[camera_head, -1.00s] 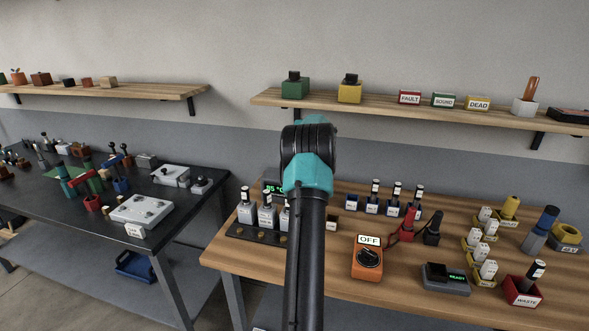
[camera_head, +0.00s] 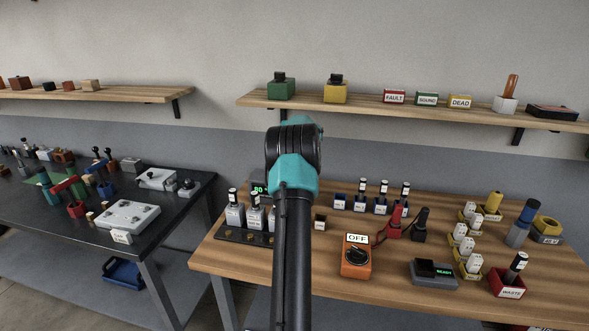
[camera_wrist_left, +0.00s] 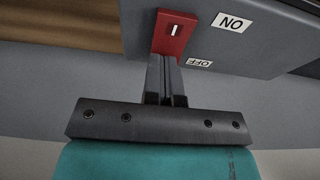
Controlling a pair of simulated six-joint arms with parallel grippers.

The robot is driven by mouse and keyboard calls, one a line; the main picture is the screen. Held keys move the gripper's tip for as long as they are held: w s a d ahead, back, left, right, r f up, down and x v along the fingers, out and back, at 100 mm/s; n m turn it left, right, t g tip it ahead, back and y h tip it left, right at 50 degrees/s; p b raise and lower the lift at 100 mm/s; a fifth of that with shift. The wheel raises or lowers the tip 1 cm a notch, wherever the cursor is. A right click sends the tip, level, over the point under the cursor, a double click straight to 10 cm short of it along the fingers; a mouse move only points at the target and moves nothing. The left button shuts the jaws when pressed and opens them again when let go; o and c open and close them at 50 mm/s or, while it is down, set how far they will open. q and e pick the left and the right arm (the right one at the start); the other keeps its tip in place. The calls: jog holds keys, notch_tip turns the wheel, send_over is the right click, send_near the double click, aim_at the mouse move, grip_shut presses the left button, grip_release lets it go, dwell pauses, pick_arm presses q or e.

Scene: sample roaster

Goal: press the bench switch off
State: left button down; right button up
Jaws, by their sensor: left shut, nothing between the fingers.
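In the left wrist view a red rocker switch (camera_wrist_left: 176,22) with a white "I" mark sits on a grey panel (camera_wrist_left: 262,50). An "ON" label (camera_wrist_left: 231,22) and an "OFF" label (camera_wrist_left: 199,62) are beside it, both upside down in this view. My left gripper (camera_wrist_left: 168,57) is shut and empty. Its fingertips overlap the switch's end on the "OFF" label side; I cannot tell whether they touch or press it. In the head view an arm of mine rises in the middle and its gripper is out of sight. The red switch is not visible there. My right gripper is not in view.
An orange box (camera_head: 356,263) with a black knob and an "OFF" sign stands on the wooden bench (camera_head: 390,287). Labelled bottles, sockets and a "WASTE" bin (camera_head: 508,283) stand around it. A black table (camera_head: 60,217) is at the left. Wall shelves run behind.

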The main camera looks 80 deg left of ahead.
pick_arm(q)
jog(key=shift+s+d+f, duration=0.1)
jog(key=shift+d+f, duration=0.25)
jog(key=shift+f, duration=0.3)
jog(key=shift+s+r, duration=0.1)
jog(key=shift+r, duration=0.55)
jog(key=v, duration=0.5)
jog(key=shift+d, duration=0.1)
jog(key=s+d, duration=0.5)
jog(key=d, duration=0.5)
jog(key=shift+s+d, duration=0.1)
